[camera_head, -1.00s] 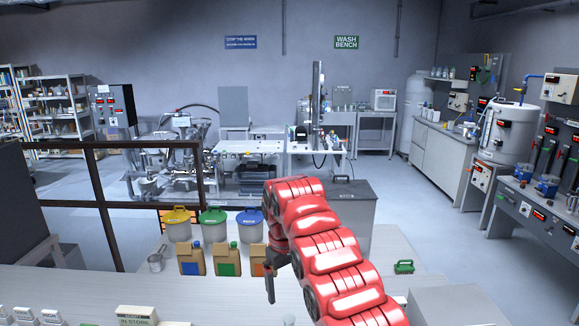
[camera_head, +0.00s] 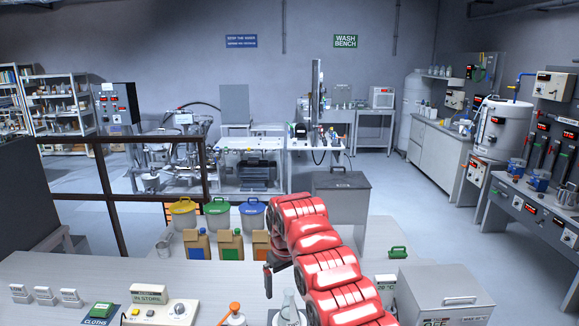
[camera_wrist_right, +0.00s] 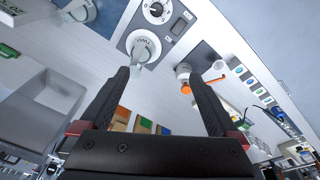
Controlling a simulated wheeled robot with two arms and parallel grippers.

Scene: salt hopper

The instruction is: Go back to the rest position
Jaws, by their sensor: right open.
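My right arm, red and segmented, rises from the bottom of the head view. Its dark gripper (camera_head: 268,283) hangs down over the near bench, left of the forearm. In the right wrist view the two black fingers of the gripper (camera_wrist_right: 163,85) are spread apart with nothing between them. My left gripper does not show in any view.
A bottle with an orange top (camera_head: 234,313) and a control box (camera_head: 160,312) stand to the left. Lidded buckets (camera_head: 219,217) and brown bags (camera_head: 231,247) stand behind. A grey box (camera_head: 445,292) is right of the arm. Bench space left of the gripper is partly clear.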

